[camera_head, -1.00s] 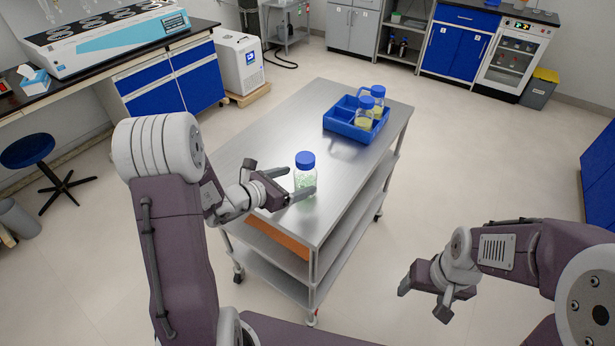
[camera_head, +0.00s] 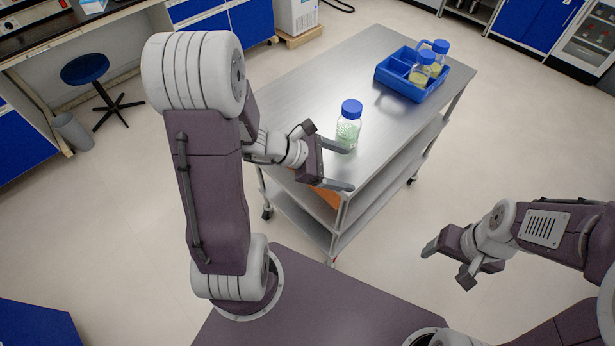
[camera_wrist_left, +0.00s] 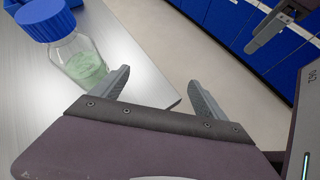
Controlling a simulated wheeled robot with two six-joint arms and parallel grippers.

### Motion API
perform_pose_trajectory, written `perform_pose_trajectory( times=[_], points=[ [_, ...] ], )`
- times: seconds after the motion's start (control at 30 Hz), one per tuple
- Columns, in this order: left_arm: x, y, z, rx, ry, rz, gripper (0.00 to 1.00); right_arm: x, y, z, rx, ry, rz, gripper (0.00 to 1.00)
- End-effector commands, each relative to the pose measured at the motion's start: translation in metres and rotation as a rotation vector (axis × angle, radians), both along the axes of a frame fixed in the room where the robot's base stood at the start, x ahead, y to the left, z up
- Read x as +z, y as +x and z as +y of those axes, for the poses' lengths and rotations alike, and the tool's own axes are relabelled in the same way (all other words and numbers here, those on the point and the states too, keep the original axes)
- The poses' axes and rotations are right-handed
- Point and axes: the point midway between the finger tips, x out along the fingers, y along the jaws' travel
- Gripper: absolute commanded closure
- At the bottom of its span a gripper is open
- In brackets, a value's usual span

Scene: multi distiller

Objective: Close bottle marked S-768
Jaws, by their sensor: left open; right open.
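A clear glass bottle (camera_head: 347,131) with pale green contents stands upright near the front of the steel cart's top. A blue cap (camera_head: 352,109) sits on its mouth; whether it is tight I cannot tell, and no label is readable. The bottle (camera_wrist_left: 80,61) also shows at the upper left of the left wrist view, with its cap (camera_wrist_left: 44,18). My left gripper (camera_head: 346,168) is open and empty, at the cart's front edge, with the bottle beyond and outside its fingers. My right gripper (camera_head: 445,265) is open and empty, over the floor to the right of the cart.
A blue divided tray (camera_head: 403,88) at the cart's far end holds bottles with blue caps, including one with yellowish contents (camera_head: 420,74). The steel cart top (camera_head: 318,85) is otherwise clear. A blue stool (camera_head: 85,69) stands at the left, away from the cart.

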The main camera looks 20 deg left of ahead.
Motion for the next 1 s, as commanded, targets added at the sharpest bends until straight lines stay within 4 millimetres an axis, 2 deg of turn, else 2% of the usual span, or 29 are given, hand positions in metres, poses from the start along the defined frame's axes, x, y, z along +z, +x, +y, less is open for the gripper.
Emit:
perform_pose_trajectory(
  times=[0.03,0.1,0.2,0.27,0.4,0.53,0.67,0.9,1.0],
  points=[
    [-0.008,-0.026,-0.015,-0.174,0.099,-0.009,0.16,0.0,0.0,0.0,0.0,0.0,0.0,0.28],
    [-0.023,-0.066,-0.021,-0.449,0.267,-0.035,0.16,0.0,0.0,0.0,0.0,0.0,0.0,0.28],
    [-0.041,-0.107,-0.007,-0.834,0.515,-0.114,0.16,0.0,0.0,0.0,0.0,0.0,0.0,0.28],
    [-0.047,-0.12,0.008,-1.046,0.656,-0.176,0.16,0.0,0.0,0.0,0.0,0.0,0.0,0.28],
    [-0.049,-0.12,0.041,-1.439,0.928,-0.34,0.16,0.0,0.0,0.0,0.0,0.0,0.0,0.28],
    [-0.045,-0.109,0.055,-1.65,1.075,-0.452,0.16,0.0,0.0,0.0,0.0,0.0,0.0,0.28],
    [-0.042,-0.103,0.059,-1.729,1.131,-0.497,0.16,0.0,0.0,0.0,0.0,0.0,0.0,0.28],
    [-0.042,-0.103,0.06,-1.735,1.134,-0.499,0.16,0.0,0.0,0.0,0.0,0.0,0.0,0.28],
    [-0.031,-0.103,0.06,-1.734,1.133,-0.498,0.16,0.011,0.0,0.0,0.0,0.0,0.0,0.28]
  ],
)
